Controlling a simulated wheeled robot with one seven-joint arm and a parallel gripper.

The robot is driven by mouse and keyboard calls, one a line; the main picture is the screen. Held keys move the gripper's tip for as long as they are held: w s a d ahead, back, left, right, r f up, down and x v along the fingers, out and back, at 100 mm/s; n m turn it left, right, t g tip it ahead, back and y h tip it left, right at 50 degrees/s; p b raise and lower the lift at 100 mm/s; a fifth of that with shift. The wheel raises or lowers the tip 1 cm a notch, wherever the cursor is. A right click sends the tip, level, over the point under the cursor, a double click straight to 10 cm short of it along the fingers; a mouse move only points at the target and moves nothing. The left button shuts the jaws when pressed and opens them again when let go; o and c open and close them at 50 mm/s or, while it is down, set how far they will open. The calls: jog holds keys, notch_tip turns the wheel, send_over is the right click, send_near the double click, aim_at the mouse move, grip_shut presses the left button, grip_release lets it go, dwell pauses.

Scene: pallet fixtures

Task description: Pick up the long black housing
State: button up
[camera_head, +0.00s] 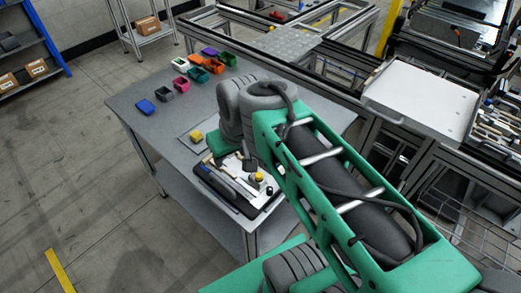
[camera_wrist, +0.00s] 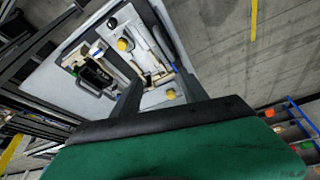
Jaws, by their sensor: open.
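The long black housing (camera_head: 226,190) lies near the front edge of the grey table, beside a white pallet plate with small parts. In the wrist view a long dark bar that looks like it (camera_wrist: 158,32) runs along the table edge, above and beyond my fingers. My gripper (camera_wrist: 157,88) is open, with its two dark fingers spread and small fixture parts visible between and beyond them. In the head view my gripper (camera_head: 247,157) hangs over the pallet, behind the housing and apart from it; my arm hides part of it.
Several coloured bins (camera_head: 181,84) stand at the back of the table (camera_head: 150,125). A metal frame and a white tray (camera_head: 420,98) are at the right. Open floor lies left of the table.

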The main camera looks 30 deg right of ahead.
jog(key=o, duration=0.3)
jog(key=w+d+f+n+b, duration=0.1)
jog(key=w+d+f+b, duration=0.3)
jog(key=d, duration=0.4)
jog(key=shift+w+d+f+b, duration=0.4)
jog(key=shift+w+f, duration=0.1)
jog(key=shift+w, duration=0.75)
jog(key=shift+o, duration=0.7)
jog(key=w+d+f+n+b, duration=0.1)
jog(key=d+f+b, duration=0.1)
jog(key=d, duration=0.4)
jog(key=shift+w+f+y, duration=0.15)
jog(key=shift+w+y, duration=0.25)
jog(key=shift+n+y, duration=0.3)
jog(key=shift+n, duration=0.4)
jog(key=d+f, duration=0.1)
jog(key=d, duration=0.1)
jog(key=d+f+b, duration=0.1)
jog(key=d, duration=0.2)
jog(key=d+f, duration=0.1)
jog(key=d, duration=0.2)
jog(key=shift+s+d+b, duration=0.15)
jog(key=shift+d+b, duration=0.1)
jog(key=shift+b, duration=0.1)
jog(key=x, duration=0.6)
jog(key=shift+f+p, duration=0.35)
jog(key=shift+f, duration=0.05)
